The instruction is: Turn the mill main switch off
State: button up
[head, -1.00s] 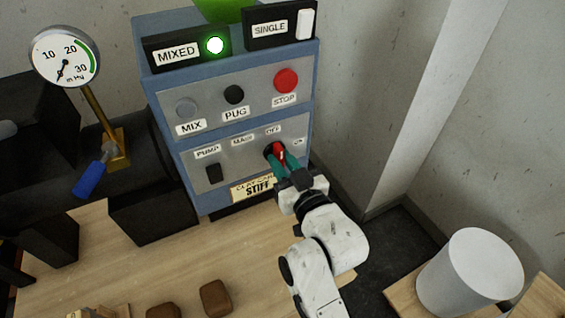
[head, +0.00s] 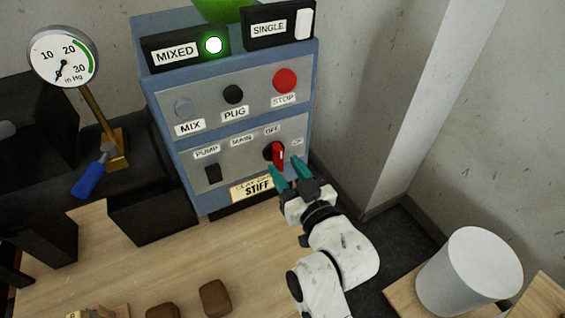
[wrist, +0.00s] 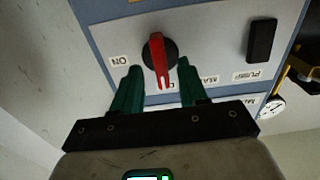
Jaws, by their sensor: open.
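The main switch (head: 278,154) is a red handle on a round black dial on the lower grey panel, with MAIN, OFF and ON labels around it. In the head view the handle stands about upright, toward the OFF label (head: 272,131). In the wrist view, which is upside down, the handle (wrist: 158,58) points down over a partly covered label, away from the ON label (wrist: 119,61). My gripper (head: 285,166) is open, its two green fingers spread either side of the handle and apart from it. It also shows in the wrist view (wrist: 159,66).
A black pump switch (head: 213,173) sits left on the same panel. MIX, PUG and red STOP buttons (head: 285,80) are above, with a lit green MIXED lamp (head: 214,45). A gauge (head: 63,57) stands left and a white cylinder (head: 469,271) lower right.

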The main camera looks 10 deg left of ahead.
jog(key=v, duration=0.8)
jog(key=shift+d, duration=0.1)
jog(key=s+d+f+m+g+h+p, duration=0.25)
jog(key=s+d+f+g, duration=0.2)
jog(key=d, duration=0.35)
jog(key=s+d+f+m+g+h+p, duration=0.1)
jog(key=s+d+f+g+h+p, duration=0.3)
jog(key=d, duration=0.4)
jog(key=s+d+f+m+g+h+p, duration=0.1)
jog(key=s+d+m+g+h, duration=0.1)
jog(key=s+d, duration=0.3)
jog(key=s+d+f+m+g+h+p, duration=0.1)
jog(key=s+d, duration=0.5)
jog(key=s, duration=0.6)
jog(key=shift+s+f+m+g+h+p, duration=0.4)
jog(key=shift+g+p, duration=0.2)
jog(key=shift+g, duration=0.65)
jog(key=shift+w, duration=0.1)
